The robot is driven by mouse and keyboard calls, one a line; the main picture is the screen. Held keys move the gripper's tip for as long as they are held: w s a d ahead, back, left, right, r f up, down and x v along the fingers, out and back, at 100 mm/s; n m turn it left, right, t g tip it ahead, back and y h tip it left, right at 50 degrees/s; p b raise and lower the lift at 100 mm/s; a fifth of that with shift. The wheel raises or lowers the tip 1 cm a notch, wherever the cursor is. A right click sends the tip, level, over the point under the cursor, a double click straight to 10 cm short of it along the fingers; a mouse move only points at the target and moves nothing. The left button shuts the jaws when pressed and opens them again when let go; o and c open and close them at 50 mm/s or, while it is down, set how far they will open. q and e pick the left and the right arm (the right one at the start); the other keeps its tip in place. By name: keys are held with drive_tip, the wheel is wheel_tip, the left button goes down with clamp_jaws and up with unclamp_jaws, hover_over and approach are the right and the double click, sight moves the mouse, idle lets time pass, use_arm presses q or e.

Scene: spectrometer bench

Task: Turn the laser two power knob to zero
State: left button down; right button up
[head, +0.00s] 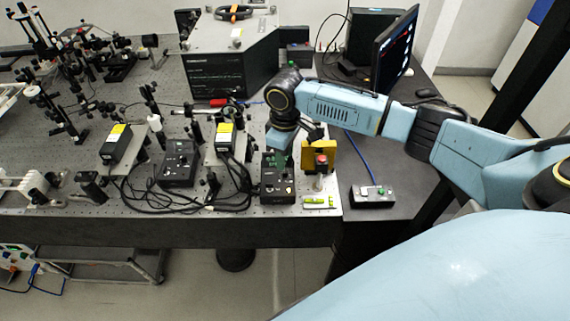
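Two black control boxes with small knobs lie on the optical bench (110,222): one box (178,165) left of centre and one box (277,188) near the bench's right front corner. I cannot read which is laser two's, and the single knobs are too small to make out. My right gripper (279,158) points down at the back part of the right-hand box. Its fingers are small and dark against the box, so I cannot tell their opening or whether they touch a knob. My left gripper is not in view.
A yellow block with a red button (321,161) stands close right of the right-hand box. Black laser modules with yellow labels (116,146) and (225,139) and loose cables lie left.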

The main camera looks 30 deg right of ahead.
sight(285, 171)
wheel_tip(285, 171, up, 8)
idle(0.6)
